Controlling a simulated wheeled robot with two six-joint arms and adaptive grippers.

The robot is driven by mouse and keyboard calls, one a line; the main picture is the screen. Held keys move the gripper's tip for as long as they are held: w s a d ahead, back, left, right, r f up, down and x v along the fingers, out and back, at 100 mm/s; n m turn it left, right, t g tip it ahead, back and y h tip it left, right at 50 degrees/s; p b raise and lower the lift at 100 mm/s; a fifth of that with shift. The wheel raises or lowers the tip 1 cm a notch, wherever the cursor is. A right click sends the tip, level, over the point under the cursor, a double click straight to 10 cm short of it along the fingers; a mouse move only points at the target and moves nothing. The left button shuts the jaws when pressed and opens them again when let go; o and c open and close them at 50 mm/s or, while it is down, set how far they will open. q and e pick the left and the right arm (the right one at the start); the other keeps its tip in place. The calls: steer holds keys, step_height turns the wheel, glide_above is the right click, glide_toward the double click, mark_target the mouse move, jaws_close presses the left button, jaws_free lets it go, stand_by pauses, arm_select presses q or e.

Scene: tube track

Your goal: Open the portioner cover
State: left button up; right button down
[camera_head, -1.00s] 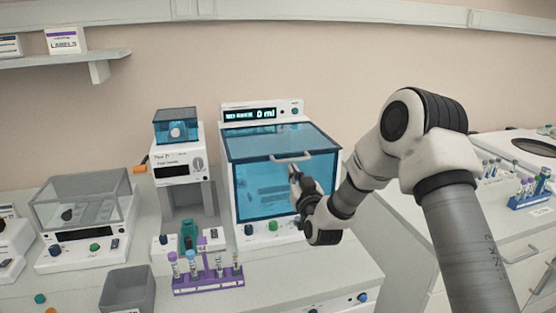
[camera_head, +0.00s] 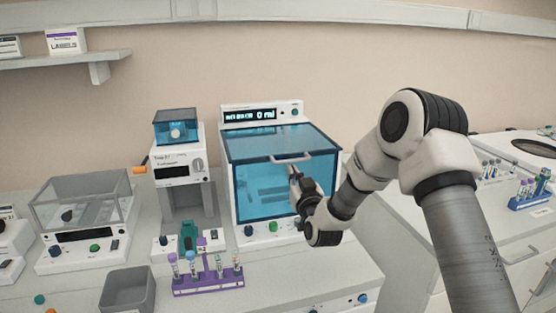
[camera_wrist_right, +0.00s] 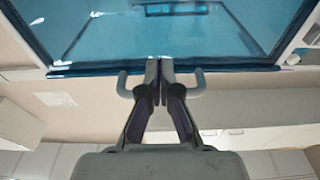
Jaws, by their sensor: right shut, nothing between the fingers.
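The portioner (camera_head: 262,120) is a white machine with a lit display reading "0 ml" and a translucent blue cover (camera_head: 262,145). The cover is down, with a pale bar handle (camera_head: 291,158) at its front top edge. My right gripper (camera_head: 294,171) is just below the handle, in front of the blue front. In the right wrist view, its fingers (camera_wrist_right: 159,70) are shut with nothing between them. They lie between the handle's two bent ends (camera_wrist_right: 198,84), near the cover's dark edge; whether they touch the bar I cannot tell. My left gripper is out of view.
A purple rack (camera_head: 208,284) with several tubes stands in front of the portioner to the left. A grey bin (camera_head: 128,292), a white device with a small blue hopper (camera_head: 178,160) and a clear-lidded box (camera_head: 82,205) are further left. A blue tube rack (camera_head: 530,198) is on the right counter.

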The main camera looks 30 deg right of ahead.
step_height(320, 180, up, 7)
steer(key=p, duration=0.4)
stand_by(0.5)
steer(key=w+r+p, duration=0.3)
steer(key=r+p, duration=0.1)
steer(key=r, duration=0.3)
steer(key=shift+d, duration=0.35)
stand_by(0.3)
